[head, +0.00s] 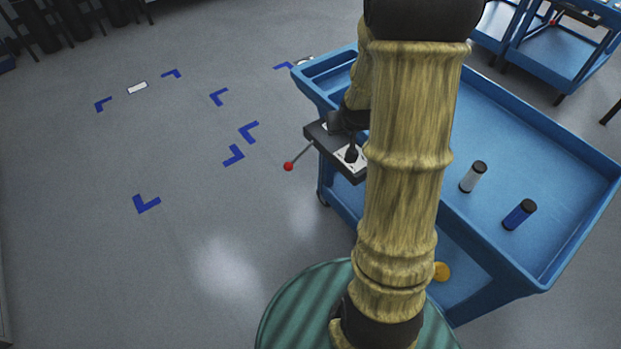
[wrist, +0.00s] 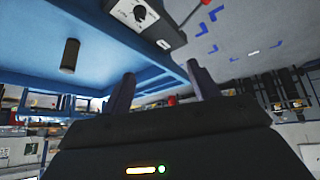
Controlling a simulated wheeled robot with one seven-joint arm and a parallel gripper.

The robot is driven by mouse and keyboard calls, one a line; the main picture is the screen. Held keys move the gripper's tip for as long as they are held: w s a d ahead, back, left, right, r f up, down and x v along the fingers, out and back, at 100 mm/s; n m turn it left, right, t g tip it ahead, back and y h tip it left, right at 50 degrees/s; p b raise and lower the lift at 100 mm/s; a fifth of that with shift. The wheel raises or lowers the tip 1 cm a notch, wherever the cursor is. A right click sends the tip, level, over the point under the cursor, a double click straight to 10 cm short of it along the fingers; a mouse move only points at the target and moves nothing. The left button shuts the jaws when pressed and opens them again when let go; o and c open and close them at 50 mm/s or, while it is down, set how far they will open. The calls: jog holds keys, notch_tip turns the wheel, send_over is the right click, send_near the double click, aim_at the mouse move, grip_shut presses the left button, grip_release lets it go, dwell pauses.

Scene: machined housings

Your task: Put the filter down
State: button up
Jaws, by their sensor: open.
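I cannot tell which is the task's filter. A dark cylinder (wrist: 70,55) shows on the blue surface at the upper left of the wrist view. My gripper (wrist: 160,88) is open, with two dark fingers apart and nothing seen between them. The cylinder is apart from the fingers, to their left. In the head view my arm hides much of the cart's middle and the fingers cannot be made out.
The blue cart (head: 590,215) has a raised rim. A dark control box (head: 325,140) with a knob and a red-tipped lever (head: 289,166) sits at its left edge. A yellow round thing (head: 441,271) lies lower down. Floor with blue corner marks (head: 146,204) is open at left.

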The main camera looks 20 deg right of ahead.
jog(key=s+a+r+n+g+y, duration=0.1)
jog(key=s+a+g, duration=0.1)
jog(key=s+a, duration=0.5)
jog(key=s+a+r+n+g+y, duration=0.1)
jog(key=s+a+r, duration=0.1)
jog(key=s+a, duration=0.5)
jog(key=shift+s+a+r+g, duration=0.3)
jog(key=shift+s+a+g, duration=0.1)
jog(key=shift+a, duration=0.15)
jog(key=shift+w, duration=0.1)
